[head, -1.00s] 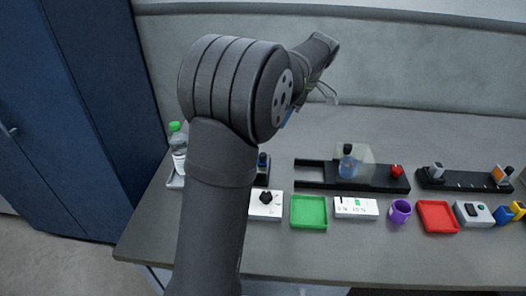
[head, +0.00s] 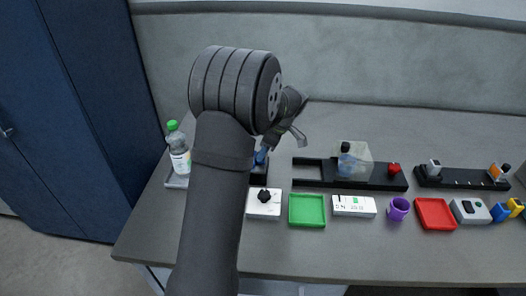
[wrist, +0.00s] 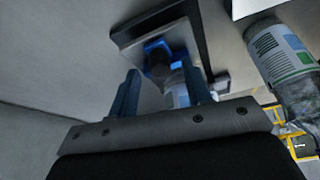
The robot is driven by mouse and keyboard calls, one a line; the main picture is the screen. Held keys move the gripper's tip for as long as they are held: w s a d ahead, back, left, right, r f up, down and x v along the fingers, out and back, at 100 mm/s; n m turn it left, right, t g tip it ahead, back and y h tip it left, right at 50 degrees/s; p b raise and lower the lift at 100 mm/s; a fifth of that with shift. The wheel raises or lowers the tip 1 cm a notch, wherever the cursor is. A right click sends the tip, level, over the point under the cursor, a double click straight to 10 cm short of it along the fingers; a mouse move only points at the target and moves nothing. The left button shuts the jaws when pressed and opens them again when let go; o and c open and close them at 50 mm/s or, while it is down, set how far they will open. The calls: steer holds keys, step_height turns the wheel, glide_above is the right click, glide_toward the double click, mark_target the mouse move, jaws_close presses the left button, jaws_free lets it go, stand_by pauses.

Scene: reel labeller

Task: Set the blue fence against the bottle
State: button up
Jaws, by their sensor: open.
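A blue part (wrist: 158,58), which looks like the blue fence, stands on a metal plate in the wrist view. In the head view a blue part (head: 261,157) shows on the dark base behind my arm, partly hidden. The bottle (head: 179,150) is clear with a green cap and stands upright at the left of the bench, apart from the blue part. Its labelled side (wrist: 283,55) shows at the right of the wrist view. My gripper (wrist: 160,75) is open, its fingers on either side of the blue part in the picture; I cannot tell if they touch it.
A white box with a black knob (head: 263,204), a green tray (head: 307,211) and a white display box (head: 354,206) line the front. A black rail (head: 308,175) with a clear cover (head: 355,160) and red knob (head: 393,169) lies right. The bench behind is clear.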

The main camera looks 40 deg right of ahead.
steer(key=shift+w+a+f, duration=0.1)
steer(key=shift+w+f, duration=0.1)
steer(key=shift+f, duration=0.35)
jaws_close()
steer(key=w+a, duration=0.2)
steer(key=a, duration=0.1)
steer(key=shift+w, duration=0.4)
jaws_free()
steer(key=shift+d, duration=0.1)
